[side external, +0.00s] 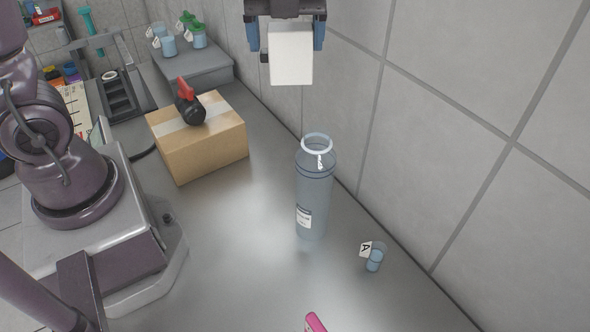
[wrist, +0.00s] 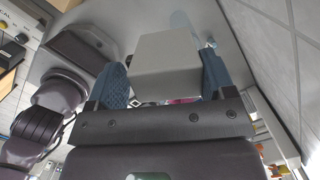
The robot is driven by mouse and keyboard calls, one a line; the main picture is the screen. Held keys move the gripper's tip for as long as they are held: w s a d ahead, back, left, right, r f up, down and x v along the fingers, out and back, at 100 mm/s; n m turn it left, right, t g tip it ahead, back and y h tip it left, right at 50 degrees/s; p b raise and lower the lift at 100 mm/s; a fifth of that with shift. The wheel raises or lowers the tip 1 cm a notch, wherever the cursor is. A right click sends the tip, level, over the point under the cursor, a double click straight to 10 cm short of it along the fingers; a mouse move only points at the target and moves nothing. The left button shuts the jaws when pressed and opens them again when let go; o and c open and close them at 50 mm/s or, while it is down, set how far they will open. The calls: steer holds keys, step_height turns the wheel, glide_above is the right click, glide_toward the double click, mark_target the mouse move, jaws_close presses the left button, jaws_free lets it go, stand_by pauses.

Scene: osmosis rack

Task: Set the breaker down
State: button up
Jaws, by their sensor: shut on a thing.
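My gripper (side external: 286,38) is high at the top of the side external view, with its two blue fingers shut on the sides of a white block (side external: 291,58). The block is well above the grey bench and touches nothing below. It also shows in the wrist view (wrist: 167,63), between the blue finger pads. I cannot tell for sure that this block is the breaker. A small cup of blue liquid with a tag marked A (side external: 375,259) stands on the bench at the lower right.
A tall translucent bottle (side external: 314,195) stands below my gripper, near the tiled wall. A cardboard box (side external: 215,148) carries a black thing with a red handle (side external: 188,106). Tagged cups (side external: 168,43) stand on a grey platform. A pink object (side external: 315,322) shows at the bottom edge. The middle bench is clear.

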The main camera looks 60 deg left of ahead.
steer(key=s+d+m, duration=0.5)
steer(key=d+m, duration=0.1)
steer(key=d, duration=0.2)
steer(key=s+d+m+h, duration=0.1)
steer(key=s+d+m, duration=0.4)
steer(key=d, duration=0.4)
steer(key=shift+d+f+m+t, duration=0.2)
steer(key=shift+f+m+t, duration=0.1)
steer(key=shift+f+m, duration=0.15)
step_height(320, 180, down, 22)
steer(key=shift+r, duration=0.1)
steer(key=c, duration=0.4)
step_height(320, 180, down, 5)
steer(key=shift+f, duration=0.1)
steer(key=shift+c, duration=0.4)
steer(key=o, duration=1.4)
